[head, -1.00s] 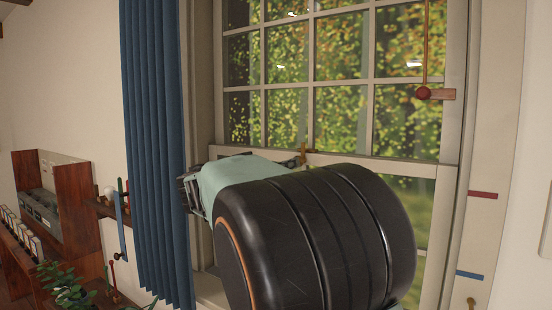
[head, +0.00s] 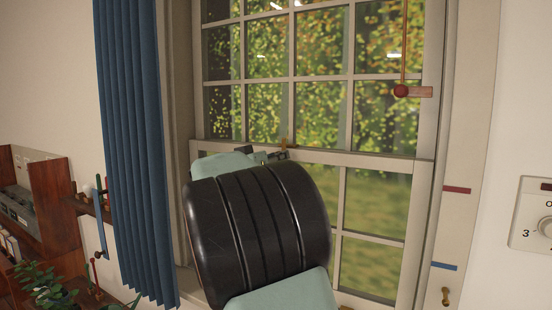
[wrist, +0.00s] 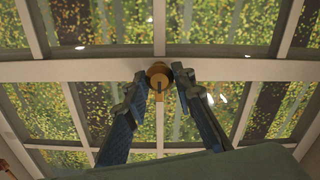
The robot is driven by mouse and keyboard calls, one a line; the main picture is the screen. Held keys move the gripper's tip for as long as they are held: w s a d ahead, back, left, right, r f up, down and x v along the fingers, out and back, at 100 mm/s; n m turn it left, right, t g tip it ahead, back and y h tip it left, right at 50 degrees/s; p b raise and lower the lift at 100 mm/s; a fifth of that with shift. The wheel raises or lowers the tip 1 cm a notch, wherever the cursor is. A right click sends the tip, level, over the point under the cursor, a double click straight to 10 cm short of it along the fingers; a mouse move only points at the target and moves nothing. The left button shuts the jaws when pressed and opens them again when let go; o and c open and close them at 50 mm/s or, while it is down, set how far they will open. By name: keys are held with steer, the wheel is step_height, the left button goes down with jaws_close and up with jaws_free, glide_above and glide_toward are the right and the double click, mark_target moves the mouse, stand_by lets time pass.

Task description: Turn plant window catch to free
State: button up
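The window catch (head: 284,144) is a small brass piece on the meeting rail of the sash window. In the wrist view the catch (wrist: 158,72) has a round body with a short lever pointing down the picture. My gripper (wrist: 162,84) is open, with one finger on each side of the catch in that view. I cannot tell whether either finger touches it. In the head view my gripper (head: 272,156) is small and partly hidden behind my own arm, close to the rail by the catch.
A blue curtain (head: 135,150) hangs left of the window. Red (head: 457,190) and blue (head: 444,266) marks are on the right frame. A numbered dial plate (head: 540,215) is on the right wall.

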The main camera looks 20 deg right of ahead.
jaws_close()
steer(key=shift+f+b, duration=0.1)
steer(key=shift+b, duration=0.25)
steer(key=n+b, duration=0.4)
steer(key=n, duration=1.3)
steer(key=shift+w+n, duration=0.1)
steer(key=shift+n, duration=0.3)
steer(key=o, duration=0.6)
jaws_free()
